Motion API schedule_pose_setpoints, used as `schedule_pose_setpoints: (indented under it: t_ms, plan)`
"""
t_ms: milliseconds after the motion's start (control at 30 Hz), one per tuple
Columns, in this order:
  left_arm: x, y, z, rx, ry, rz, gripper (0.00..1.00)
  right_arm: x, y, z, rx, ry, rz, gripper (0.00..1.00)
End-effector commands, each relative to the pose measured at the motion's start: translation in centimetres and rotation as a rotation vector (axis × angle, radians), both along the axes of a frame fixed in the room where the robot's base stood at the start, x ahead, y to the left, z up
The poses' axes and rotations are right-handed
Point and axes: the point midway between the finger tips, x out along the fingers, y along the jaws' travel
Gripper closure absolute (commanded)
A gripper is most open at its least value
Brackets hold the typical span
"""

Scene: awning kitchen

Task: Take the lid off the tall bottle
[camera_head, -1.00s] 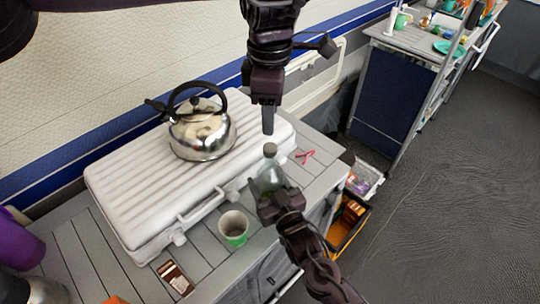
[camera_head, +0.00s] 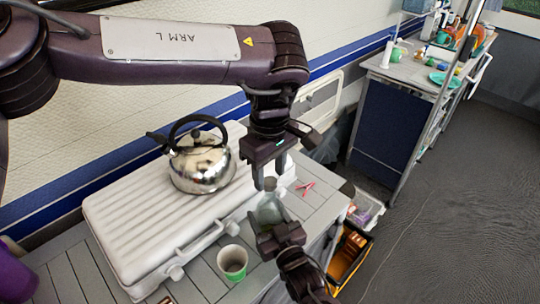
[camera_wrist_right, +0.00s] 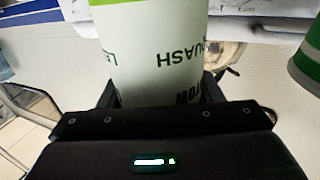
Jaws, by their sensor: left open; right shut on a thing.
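My right gripper (camera_head: 277,238) is shut on the bottle from the front. In the right wrist view the bottle (camera_wrist_right: 155,55) shows a white label with dark letters and a green band, between the jaws. My left gripper (camera_head: 269,178) points down right over the bottle's top. Its two fingers are apart, around or just above the lid, which they partly hide. I cannot tell whether they touch it.
A white ridged case (camera_head: 135,207) carries a steel kettle (camera_head: 200,165) left of the bottle. A green and white cup (camera_head: 232,263) stands at the front left. A red item (camera_head: 306,188) lies right of the bottle. Crates stand on the floor at right.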

Motion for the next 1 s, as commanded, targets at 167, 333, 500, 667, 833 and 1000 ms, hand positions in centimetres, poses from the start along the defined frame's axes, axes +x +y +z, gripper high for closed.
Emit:
schedule_pose_setpoints:
  t_ms: [167,333,500,667,833,1000]
  plan:
    - [-0.04,-0.02,-1.19,-0.001,0.001,-0.001,0.55,0.01,0.0,0.03,0.0,-0.001,0.0,1.0]
    - [-0.03,-0.02,-1.3,-0.001,-0.001,-0.001,0.55,0.01,0.0,0.03,0.0,-0.001,0.0,1.0]
    - [-0.02,-0.03,-1.28,-0.001,-0.001,0.0,0.64,0.01,0.0,0.02,0.0,-0.001,0.0,1.0]
    - [-0.02,-0.03,-1.26,-0.001,-0.001,0.0,0.85,0.01,0.0,0.03,0.0,-0.001,0.0,1.0]
    - [-0.02,-0.03,-1.25,-0.001,-0.001,0.001,1.0,0.01,0.0,0.03,0.0,-0.001,0.0,1.0]
    - [-0.01,-0.09,-1.25,-0.002,0.0,0.133,1.0,0.01,0.0,0.03,0.0,-0.001,0.0,1.0]
